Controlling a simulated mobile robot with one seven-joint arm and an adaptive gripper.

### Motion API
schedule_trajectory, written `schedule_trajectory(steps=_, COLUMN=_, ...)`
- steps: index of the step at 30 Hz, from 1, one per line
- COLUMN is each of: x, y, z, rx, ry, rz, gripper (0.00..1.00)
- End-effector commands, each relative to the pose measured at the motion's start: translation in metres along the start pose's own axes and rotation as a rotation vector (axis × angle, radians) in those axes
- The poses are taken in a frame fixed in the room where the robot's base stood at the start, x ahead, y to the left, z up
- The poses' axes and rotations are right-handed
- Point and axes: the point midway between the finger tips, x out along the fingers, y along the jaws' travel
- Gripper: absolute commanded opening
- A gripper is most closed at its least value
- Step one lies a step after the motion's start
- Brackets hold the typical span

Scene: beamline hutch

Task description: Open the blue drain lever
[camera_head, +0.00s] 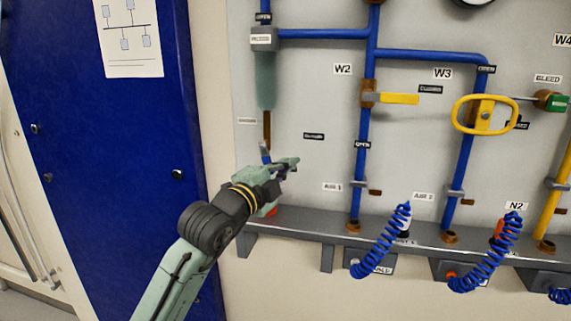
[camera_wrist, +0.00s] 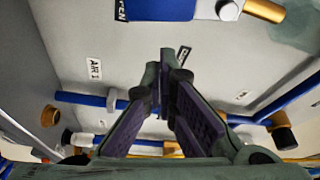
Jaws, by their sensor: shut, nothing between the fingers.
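The blue drain lever (camera_head: 265,158) is at the lower end of a brown pipe under the pale green filter bowl, partly hidden behind my gripper in the head view. In the wrist view, the blue lever (camera_wrist: 160,9) lies along the top edge, cut off by the frame, with a grey valve body (camera_wrist: 229,9) at its right end. An "OPEN" label (camera_wrist: 121,10) shows at its left end. My gripper (camera_head: 292,163) is shut and empty, just right of the lever in the head view. Its fingertips (camera_wrist: 167,65) sit below the lever in the wrist view; contact cannot be told.
A blue pipe (camera_head: 364,155) with a yellow lever (camera_head: 399,99) stands to the right. A grey rail (camera_head: 330,232) with coiled blue hoses (camera_head: 385,245) runs below. A blue cabinet (camera_head: 150,130) is left. The panel between the gripper and that pipe is clear.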

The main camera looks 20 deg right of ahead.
Motion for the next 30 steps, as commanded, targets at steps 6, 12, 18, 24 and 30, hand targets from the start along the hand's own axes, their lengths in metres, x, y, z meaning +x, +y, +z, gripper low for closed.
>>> schedule_trajectory(steps=6, x=-0.006, y=0.000, z=0.018, rx=-0.001, ry=0.001, rz=0.001, gripper=0.00)
schedule_trajectory(steps=12, x=-0.007, y=0.001, z=0.019, rx=0.000, ry=0.003, rz=0.001, gripper=0.00)
schedule_trajectory(steps=18, x=-0.008, y=0.002, z=0.020, rx=0.003, ry=0.002, rz=0.001, gripper=0.00)
schedule_trajectory(steps=24, x=-0.011, y=0.009, z=0.031, rx=0.086, ry=-0.001, rz=0.030, gripper=0.00)
schedule_trajectory(steps=30, x=-0.014, y=0.009, z=0.039, rx=0.133, ry=0.002, rz=0.046, gripper=0.00)
